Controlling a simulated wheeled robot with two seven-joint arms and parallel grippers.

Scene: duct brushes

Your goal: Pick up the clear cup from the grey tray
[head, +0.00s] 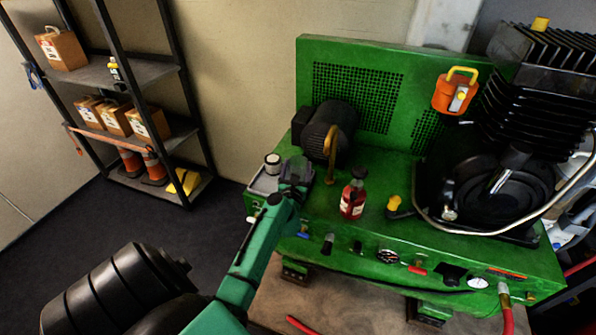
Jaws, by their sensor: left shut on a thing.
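My left gripper (297,172) reaches in on its green arm over the left end of the green machine, beside the grey tray (264,183). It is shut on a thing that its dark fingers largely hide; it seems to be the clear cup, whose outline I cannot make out. The tray sits at the machine's left edge, partly covered by my arm. A small pale container with a dark top (272,163) stands at the tray's back, just left of the gripper. My right gripper is not in view.
A red bottle (352,196) stands upright right of the gripper, with a yellow-topped fitting (396,206) further right. A dark motor (325,133) rises close behind. An orange container (456,92) is at the back panel. A shelf (108,76) with boxes stands far left.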

